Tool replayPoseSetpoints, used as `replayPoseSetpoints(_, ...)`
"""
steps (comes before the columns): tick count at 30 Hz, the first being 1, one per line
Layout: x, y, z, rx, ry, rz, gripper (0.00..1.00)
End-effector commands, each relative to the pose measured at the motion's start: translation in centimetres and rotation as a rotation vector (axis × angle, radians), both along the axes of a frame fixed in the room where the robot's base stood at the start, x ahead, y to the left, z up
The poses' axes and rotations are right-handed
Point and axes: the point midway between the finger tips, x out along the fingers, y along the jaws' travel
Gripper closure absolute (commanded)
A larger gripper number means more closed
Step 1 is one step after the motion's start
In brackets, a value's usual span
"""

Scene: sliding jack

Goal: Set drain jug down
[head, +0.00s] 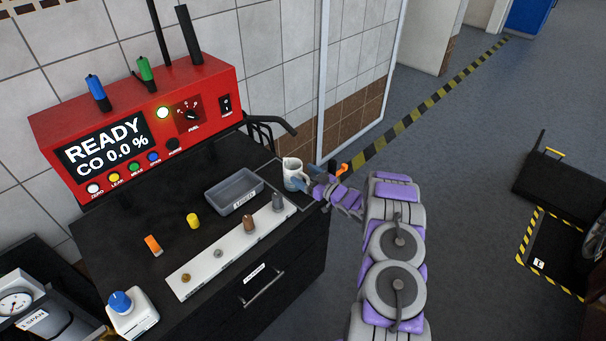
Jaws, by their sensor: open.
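A small white jug (293,173) stands upright at the right back corner of the black cabinet top, just right of the grey tray. My gripper (308,180) is at the jug's right side with its jaws open. The fingertips are close to the jug or touching it; I cannot tell which. My gripper partly hides the jug's right side and the cabinet corner there.
A grey tray (234,191) and a white strip (230,248) with several small fittings lie on the black cabinet (120,222). A red analyser (140,120) reading READY stands behind. An orange piece (153,245) and yellow piece (193,221) lie left. Open floor is right.

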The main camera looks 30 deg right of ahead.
Motion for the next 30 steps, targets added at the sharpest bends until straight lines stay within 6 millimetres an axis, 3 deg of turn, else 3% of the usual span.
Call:
replayPoseSetpoints(9,-5.9,-2.6,0.1,0.001,0.003,-0.006,0.15)
replayPoseSetpoints(16,-8.9,-3.7,0.2,-0.001,-0.002,-0.002,0.15)
replayPoseSetpoints(24,-9.8,-4.0,0.2,-0.005,0.001,-0.001,0.15)
replayPoseSetpoints(30,-7.8,-4.4,1.6,-0.093,0.082,-0.045,0.15)
